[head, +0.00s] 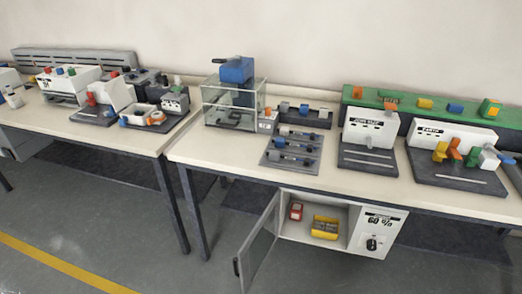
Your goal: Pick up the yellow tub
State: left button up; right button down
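The yellow tub (325,228) sits inside the open white cabinet (373,230) under the right-hand table. It is a low box with a dark marking on its side, near the front of the cabinet's opening. Its back part is hard to make out in the shade. Neither of my grippers shows in the head view.
A small red box (296,211) stands left of the tub. The cabinet door (259,245) is swung open to the left. The right-hand table (225,160) overhangs the cabinet, with a clear tank (212,98) and several devices on top. Floor in front is clear.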

aim_at(322, 227)
jog(key=i+j+z, duration=0.1)
jog(key=z, duration=0.7)
jog(key=i+j+z, duration=0.1)
jog(key=j+z, duration=0.25)
jog(key=j, duration=0.45)
jog(key=j+z, duration=0.35)
jog(key=j, duration=0.45)
jog(key=k+j, duration=0.2)
jog(key=j, duration=0.2)
jog(key=k+j, duration=0.2)
jog(key=j, duration=0.15)
